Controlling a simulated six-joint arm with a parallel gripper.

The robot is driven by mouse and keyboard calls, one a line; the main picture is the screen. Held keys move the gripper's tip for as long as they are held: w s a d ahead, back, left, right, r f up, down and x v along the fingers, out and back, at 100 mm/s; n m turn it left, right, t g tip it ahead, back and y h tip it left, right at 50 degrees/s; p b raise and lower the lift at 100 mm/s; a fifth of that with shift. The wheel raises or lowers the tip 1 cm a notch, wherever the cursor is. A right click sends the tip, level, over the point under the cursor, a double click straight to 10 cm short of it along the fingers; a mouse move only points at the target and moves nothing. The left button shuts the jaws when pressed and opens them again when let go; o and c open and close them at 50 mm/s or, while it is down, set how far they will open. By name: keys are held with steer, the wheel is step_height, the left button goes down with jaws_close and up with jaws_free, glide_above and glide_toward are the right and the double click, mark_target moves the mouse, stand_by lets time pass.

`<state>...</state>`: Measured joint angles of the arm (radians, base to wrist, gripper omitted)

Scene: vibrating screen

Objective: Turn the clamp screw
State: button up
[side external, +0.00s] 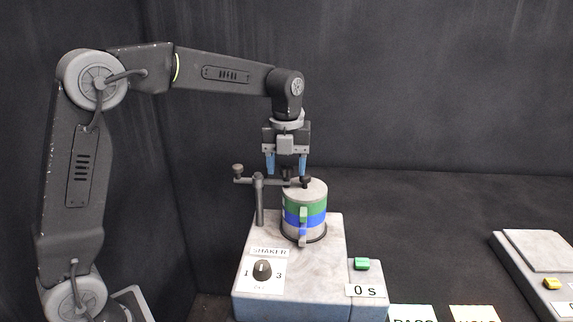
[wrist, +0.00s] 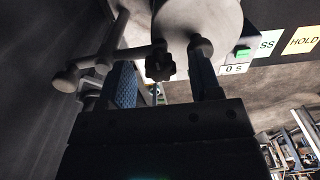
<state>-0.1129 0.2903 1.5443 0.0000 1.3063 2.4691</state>
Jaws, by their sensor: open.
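The clamp screw shows in the wrist view as a dark star-shaped knob (wrist: 160,66) on the clamp bar (wrist: 110,62). In the side view the dark knob (side external: 287,173) sits above the bar, below my gripper (side external: 287,165). My gripper points down over the sieve stack (side external: 304,197) with its two blue fingers apart. In the wrist view my gripper (wrist: 163,82) has one finger on each side of the knob. I cannot tell whether either finger touches it. The stack has green and blue bands and a grey lid (wrist: 165,15).
The clamp post (side external: 260,203) rises left of the stack, with another knob (side external: 238,169) at the bar's left end. The shaker base (side external: 330,235) carries a dial (side external: 262,269) and a green button (side external: 362,264). Another unit (side external: 540,260) stands at the far right.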

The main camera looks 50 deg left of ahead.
steer(key=shift+c, duration=0.4)
steer(key=c, duration=0.8)
steer(key=shift+c, duration=0.2)
